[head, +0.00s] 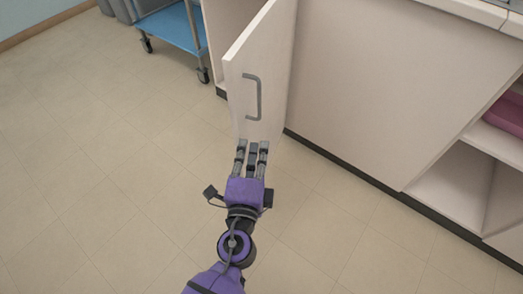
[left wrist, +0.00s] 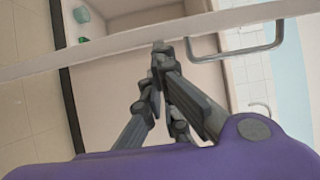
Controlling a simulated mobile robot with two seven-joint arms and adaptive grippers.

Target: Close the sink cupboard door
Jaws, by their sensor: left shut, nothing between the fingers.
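The sink cupboard door (head: 270,62) is pale cream and stands open, swung out from the cabinet front. My left gripper (head: 252,147) is at the lower edge of the door as seen in the head view, with shut, empty fingers. In the left wrist view the fingertips (left wrist: 162,50) appear close to the door edge (left wrist: 110,45), with the handle (left wrist: 235,48) to the right. Whether they touch the door I cannot tell. My right gripper is out of view.
A blue cart (head: 174,28) on castors stands at the upper left. An open shelf unit (head: 455,189) with a pink item (head: 507,112) is at the right. The floor (head: 90,170) left of the door is clear. Small green items (left wrist: 83,40) show inside the cupboard.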

